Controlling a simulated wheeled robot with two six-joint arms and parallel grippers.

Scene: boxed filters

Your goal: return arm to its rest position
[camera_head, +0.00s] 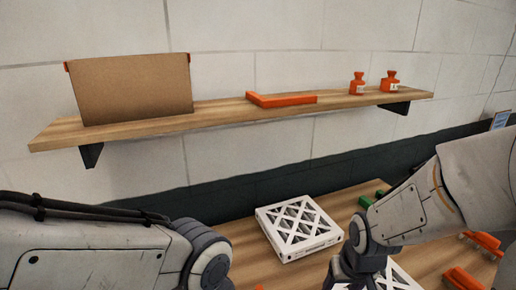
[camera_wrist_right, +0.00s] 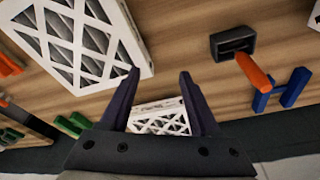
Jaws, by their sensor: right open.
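My right arm (camera_head: 410,215) reaches in from the right over the table in the head view, with its wrist bent down and the fingertips hard to make out. In the right wrist view my right gripper (camera_wrist_right: 159,74) is open, its two dark fingers apart with nothing gripped. A white-framed filter (camera_wrist_right: 160,117) shows beyond the gap between the fingers, and a larger one (camera_wrist_right: 90,45) lies at upper left. In the head view a white filter (camera_head: 299,227) lies flat on the table left of my right wrist. My left arm (camera_head: 95,250) shows at lower left; its gripper is out of the picture.
Green parts (camera_head: 372,197) and orange parts (camera_head: 462,278) lie near my right arm. A dark holder (camera_wrist_right: 233,43) and a blue-orange tool (camera_wrist_right: 270,85) lie on the table.

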